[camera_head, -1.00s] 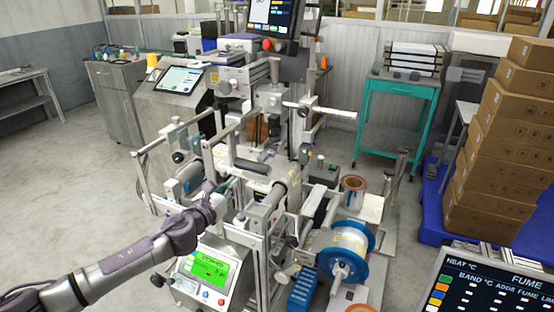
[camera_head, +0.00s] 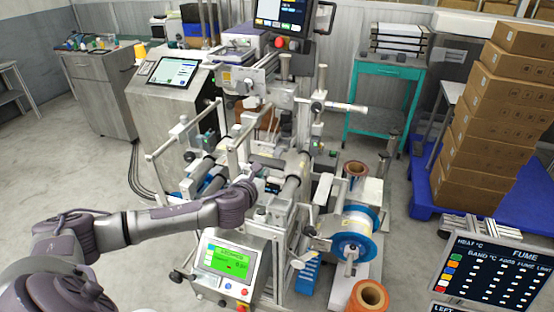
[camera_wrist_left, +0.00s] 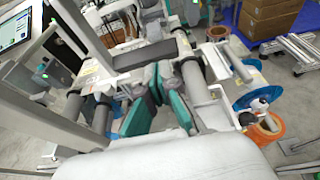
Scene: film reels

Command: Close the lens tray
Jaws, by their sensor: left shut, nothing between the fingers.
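My left arm reaches in from the left in the head view, and its gripper (camera_head: 268,184) is among the bars and rollers of the metal machine (camera_head: 290,210). In the left wrist view the gripper's grey fingers with teal pads (camera_wrist_left: 157,85) are together and hold nothing. A dark flat piece (camera_wrist_left: 135,56) lies just beyond the fingertips, between rollers; I cannot tell if it is the lens tray. I cannot tell whether the fingers touch any part of the machine. My right gripper is not in view.
A control box with a green screen (camera_head: 226,262) stands at the machine's front. A blue-rimmed reel (camera_head: 356,228) and a copper-coloured roll (camera_head: 368,297) are to the right. Stacked cartons (camera_head: 495,125) stand farther right. Open floor (camera_head: 85,165) lies to the left.

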